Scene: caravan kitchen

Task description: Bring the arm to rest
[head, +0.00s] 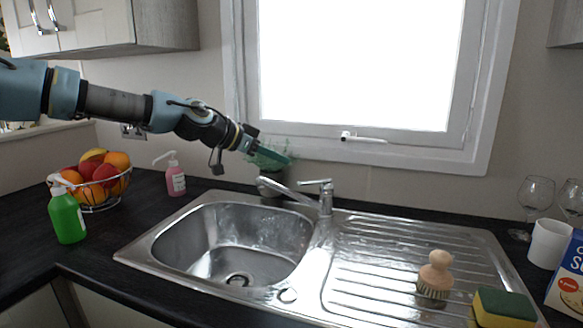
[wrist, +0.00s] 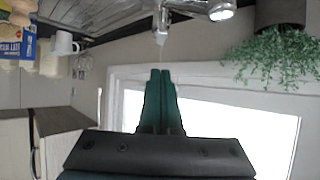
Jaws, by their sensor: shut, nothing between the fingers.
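My arm reaches in from the left in the head view, above the fruit bowl and the sink. My gripper (head: 268,157) is at its end, in front of the lower left of the window and close to a small green potted plant (head: 272,167). In the wrist view the two green fingers of my gripper (wrist: 160,75) lie together with nothing between them. The picture there is upside down, with the tap (wrist: 205,8) and the plant (wrist: 275,55) at the top.
The steel sink (head: 145,250) has a tap (head: 325,195), brush (head: 435,275) and sponge (head: 503,308). A fruit bowl (head: 98,192), green bottle (head: 67,217) and pink bottle (head: 175,181) stand left. A mug (head: 548,243), glasses (head: 535,196) and box (head: 570,283) stand right.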

